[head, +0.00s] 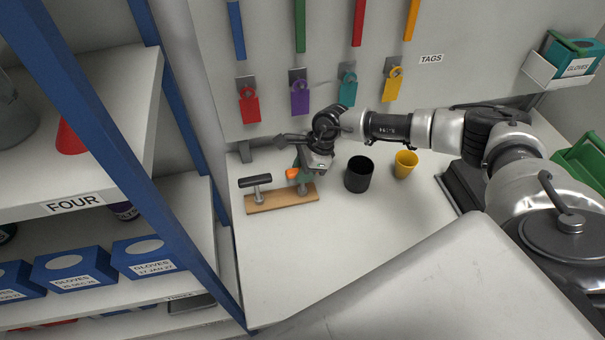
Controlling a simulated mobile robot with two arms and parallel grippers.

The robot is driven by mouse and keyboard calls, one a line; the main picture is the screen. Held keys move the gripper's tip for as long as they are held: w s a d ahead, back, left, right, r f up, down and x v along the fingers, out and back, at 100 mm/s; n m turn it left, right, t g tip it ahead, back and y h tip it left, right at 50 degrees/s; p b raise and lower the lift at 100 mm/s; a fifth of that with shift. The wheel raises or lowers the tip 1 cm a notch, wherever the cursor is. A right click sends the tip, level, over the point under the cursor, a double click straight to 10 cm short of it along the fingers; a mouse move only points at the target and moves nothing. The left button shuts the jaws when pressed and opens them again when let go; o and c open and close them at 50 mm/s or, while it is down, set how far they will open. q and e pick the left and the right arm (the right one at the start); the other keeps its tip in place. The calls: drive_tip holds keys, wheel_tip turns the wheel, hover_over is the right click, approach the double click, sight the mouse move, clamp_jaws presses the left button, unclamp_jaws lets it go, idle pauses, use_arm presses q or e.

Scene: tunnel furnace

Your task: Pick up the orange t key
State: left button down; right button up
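The orange T key (293,174) stands upright in a wooden block (283,201) on the white worktop. Only the left end of its orange handle and part of its metal stem show; my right gripper (313,168) covers the rest. The gripper comes in from the right and points down at the handle. Its fingertips are too hidden and small to tell whether they are open or shut on the handle. A black T key (255,181) stands in the same block, to the left. My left gripper is not in view.
A black cup (359,174) and a yellow cup (405,164) stand right of the block. Coloured tags hang on the wall behind. A blue-framed shelf (185,180) with glove boxes borders the worktop on the left. The worktop in front of the block is clear.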

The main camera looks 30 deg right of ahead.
clamp_jaws()
wheel_tip(320, 180, up, 10)
drive_tip(key=b, duration=0.3)
drive_tip(key=shift+f, duration=0.15)
drive_tip(key=shift+r, duration=0.2)
drive_tip(key=shift+r, duration=0.15)
drive_tip(key=shift+r+p, duration=0.75)
drive_tip(key=shift+r, duration=1.1)
